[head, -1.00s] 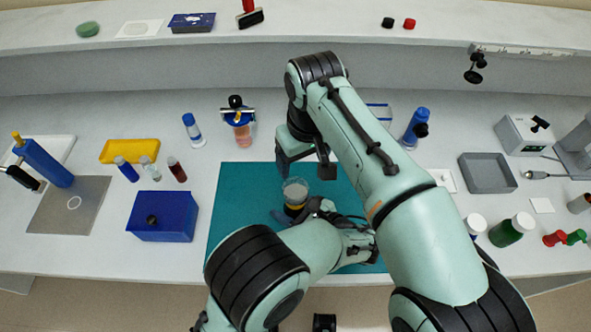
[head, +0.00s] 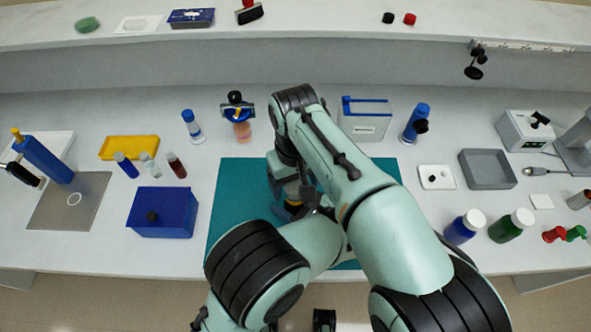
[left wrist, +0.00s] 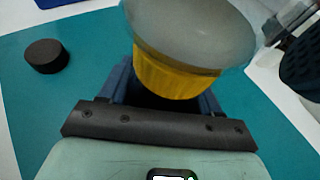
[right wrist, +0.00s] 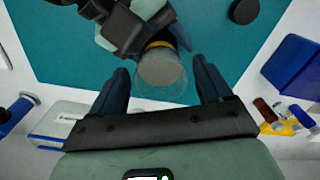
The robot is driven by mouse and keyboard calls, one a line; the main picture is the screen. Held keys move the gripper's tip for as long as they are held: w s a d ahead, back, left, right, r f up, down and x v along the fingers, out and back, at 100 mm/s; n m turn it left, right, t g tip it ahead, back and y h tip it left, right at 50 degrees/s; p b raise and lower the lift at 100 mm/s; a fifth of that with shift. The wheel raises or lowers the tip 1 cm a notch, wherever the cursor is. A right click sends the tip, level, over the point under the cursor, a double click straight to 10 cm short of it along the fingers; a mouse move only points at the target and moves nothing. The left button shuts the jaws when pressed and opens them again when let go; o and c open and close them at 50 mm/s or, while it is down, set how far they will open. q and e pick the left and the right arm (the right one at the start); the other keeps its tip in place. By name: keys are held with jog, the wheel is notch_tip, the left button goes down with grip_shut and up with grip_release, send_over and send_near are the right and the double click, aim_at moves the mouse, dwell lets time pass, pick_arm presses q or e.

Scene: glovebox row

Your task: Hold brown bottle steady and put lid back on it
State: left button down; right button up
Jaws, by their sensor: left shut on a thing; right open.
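A container with a yellow band and a pale grey, see-through upper part (left wrist: 188,30) stands over the teal mat; no brown shows on it. My left gripper (left wrist: 168,88) is shut on it around the yellow band. In the head view the container (head: 295,207) is mostly hidden by my arms. My right gripper (right wrist: 163,75) is open above it, its fingers pointing down on either side of the grey top (right wrist: 161,72), with nothing held. A flat black round cap (left wrist: 46,56) lies on the mat apart from the container; it also shows in the right wrist view (right wrist: 243,11).
A blue box (head: 163,212) stands left of the teal mat (head: 228,200). Small vials (head: 150,166) and a yellow tray (head: 130,147) are behind it. Blue (head: 464,227) and green (head: 511,225) white-capped bottles and a grey tray (head: 487,169) stand to the right.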

jog(key=shift+f, duration=1.4)
jog(key=shift+c, duration=0.4)
jog(key=c, duration=1)
jog(key=m, duration=0.7)
jog(key=o, duration=1.2)
jog(key=shift+c, duration=0.2)
jog(key=shift+r, duration=2.3)
